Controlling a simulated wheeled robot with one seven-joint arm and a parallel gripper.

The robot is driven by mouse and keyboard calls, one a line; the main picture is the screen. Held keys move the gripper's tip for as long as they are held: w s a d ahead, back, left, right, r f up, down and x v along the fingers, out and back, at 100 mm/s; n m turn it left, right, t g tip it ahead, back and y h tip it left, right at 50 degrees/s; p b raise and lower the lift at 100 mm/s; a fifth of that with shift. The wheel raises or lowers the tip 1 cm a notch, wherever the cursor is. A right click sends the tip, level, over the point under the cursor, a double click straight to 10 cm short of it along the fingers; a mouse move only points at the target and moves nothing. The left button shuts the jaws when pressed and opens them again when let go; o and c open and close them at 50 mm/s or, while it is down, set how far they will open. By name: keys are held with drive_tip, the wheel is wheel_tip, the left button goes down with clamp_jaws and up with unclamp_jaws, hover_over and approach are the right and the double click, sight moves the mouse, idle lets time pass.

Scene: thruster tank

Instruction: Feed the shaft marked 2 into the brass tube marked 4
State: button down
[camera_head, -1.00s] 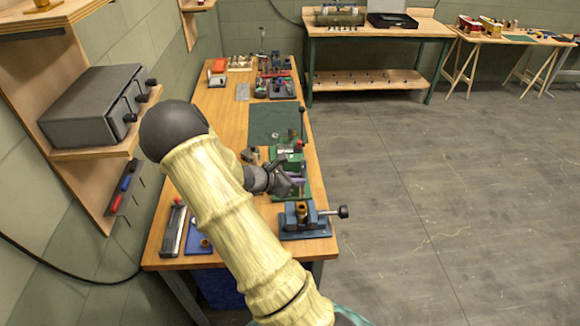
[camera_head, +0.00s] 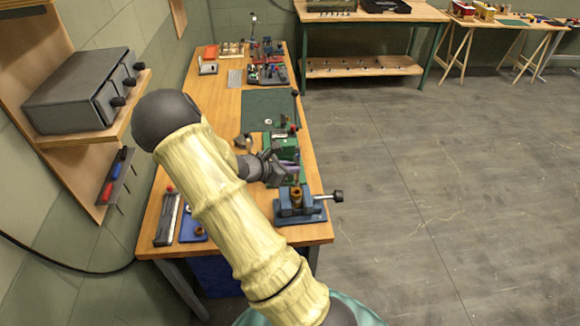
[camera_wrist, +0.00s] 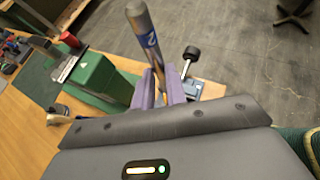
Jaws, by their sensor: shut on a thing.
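The shaft marked 2 (camera_wrist: 146,38) shows in the wrist view as a metal rod with a blue band bearing a 2. My gripper (camera_wrist: 160,88) has purple fingers and is shut on this shaft. In the head view my gripper (camera_head: 288,172) is just behind a blue vise (camera_head: 302,212), and the shaft cannot be made out there. A brass tube (camera_head: 297,197) stands upright in the vise, apart from my gripper. Its mark is too small to read. In the wrist view the blue vise (camera_wrist: 213,90) is partly hidden behind the fingers.
A green machine (camera_head: 285,148) with a lever stands close behind my gripper; it is at left in the wrist view (camera_wrist: 100,80). A blue tray (camera_head: 192,228) and a grey rail (camera_head: 167,218) lie at the bench's left front. A green mat (camera_head: 262,108) is farther back.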

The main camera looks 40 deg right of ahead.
drive_tip(key=shift+f+b, duration=2.4)
drive_tip(key=shift+f, duration=0.55)
drive_tip(key=c, duration=1.3)
unclamp_jaws()
drive_tip(key=shift+c, duration=0.2)
drive_tip(key=shift+a, duration=0.1)
drive_tip(key=b+v, duration=0.2)
drive_tip(key=v, duration=1.5)
drive_tip(key=shift+r, duration=0.1)
